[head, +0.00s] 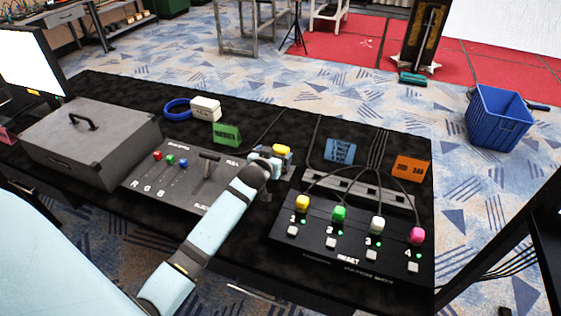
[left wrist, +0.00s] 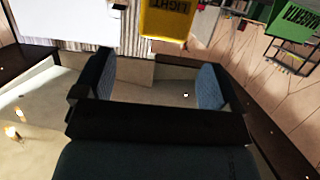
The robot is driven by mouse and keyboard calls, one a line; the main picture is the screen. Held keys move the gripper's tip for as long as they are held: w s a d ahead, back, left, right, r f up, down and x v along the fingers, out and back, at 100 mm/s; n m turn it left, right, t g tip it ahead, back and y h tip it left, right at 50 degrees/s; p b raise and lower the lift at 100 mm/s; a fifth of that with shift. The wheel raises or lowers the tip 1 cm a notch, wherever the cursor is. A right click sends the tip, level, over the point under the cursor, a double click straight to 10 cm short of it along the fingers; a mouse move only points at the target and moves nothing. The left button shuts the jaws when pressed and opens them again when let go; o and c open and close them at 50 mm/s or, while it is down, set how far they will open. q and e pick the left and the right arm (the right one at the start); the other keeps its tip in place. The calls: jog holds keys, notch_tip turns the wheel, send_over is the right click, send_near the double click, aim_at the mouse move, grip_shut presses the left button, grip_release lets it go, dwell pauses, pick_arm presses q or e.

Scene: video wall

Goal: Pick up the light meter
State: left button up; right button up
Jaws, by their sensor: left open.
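The light meter (left wrist: 167,18) shows at the top of the left wrist view as a yellow body with upside-down dark lettering "LIGHT", cut off by the frame edge. In the head view its yellow part (head: 282,150) shows just beyond my left gripper (head: 268,160), which partly hides it. In the left wrist view my left gripper (left wrist: 155,82) has its two blue-padded fingers apart, with nothing between them. The meter lies beyond the fingertips in that view. Whether they touch cannot be told. My right gripper is not in view.
A grey slider panel (head: 150,184) and lidded case (head: 60,150) are left. A button box (head: 310,250) with coloured knobs and cables is right. Green (head: 227,135), blue (head: 340,151) and orange (head: 412,168) cards stand nearby. A white box (head: 205,108) and blue ring (head: 176,109) are behind.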

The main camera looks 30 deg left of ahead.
aim_at(279, 149)
pick_arm(q)
jog(key=x, duration=0.7)
jog(key=shift+s+a+f, duration=0.1)
jog(key=shift+s+f, duration=0.05)
jog(key=shift+f, duration=0.2)
jog(key=c, duration=1.1)
jog(key=shift+r, duration=0.1)
